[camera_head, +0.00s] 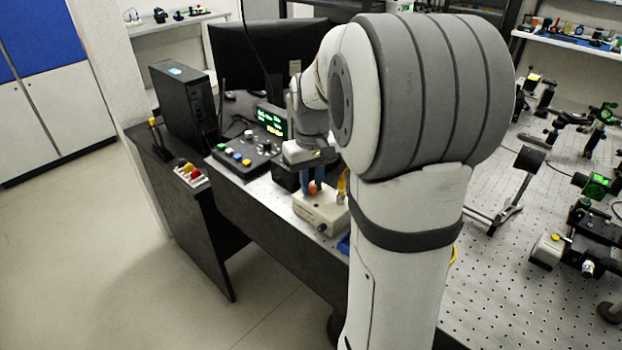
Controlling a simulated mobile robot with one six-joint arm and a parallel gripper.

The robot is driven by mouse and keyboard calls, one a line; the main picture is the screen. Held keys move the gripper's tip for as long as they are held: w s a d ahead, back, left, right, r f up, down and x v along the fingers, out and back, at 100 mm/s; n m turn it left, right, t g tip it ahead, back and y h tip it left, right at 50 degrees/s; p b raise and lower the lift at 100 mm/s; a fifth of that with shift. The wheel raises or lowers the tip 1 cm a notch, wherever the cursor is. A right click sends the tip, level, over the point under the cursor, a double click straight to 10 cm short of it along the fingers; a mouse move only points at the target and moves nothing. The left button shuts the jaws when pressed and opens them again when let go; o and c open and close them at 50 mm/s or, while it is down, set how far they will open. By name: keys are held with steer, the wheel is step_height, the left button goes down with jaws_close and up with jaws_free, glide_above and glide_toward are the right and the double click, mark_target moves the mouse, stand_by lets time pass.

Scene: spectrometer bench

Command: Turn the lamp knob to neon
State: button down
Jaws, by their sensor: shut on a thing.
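A small beige box (323,214), which looks like the lamp unit, sits at the near edge of the bench. My gripper (312,190) points down onto the top of this box. Its blue fingers are shut, with a bit of orange showing at them. The lamp label and the knob's pointing direction are too small to read.
A black control panel (243,158) with coloured buttons, a green-lit display (271,121) and a black computer tower (184,97) stand left of the box. A yellow object (342,184) is close right of my gripper. Optical mounts (510,185) stand on the perforated bench at right.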

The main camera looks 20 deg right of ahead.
mark_target(311, 186)
steer(key=shift+m, duration=1.1)
steer(key=c, duration=1.3)
jaws_free()
step_height(311, 186, up, 8)
steer(key=shift+f+p, duration=0.1)
steer(key=shift+p, duration=0.35)
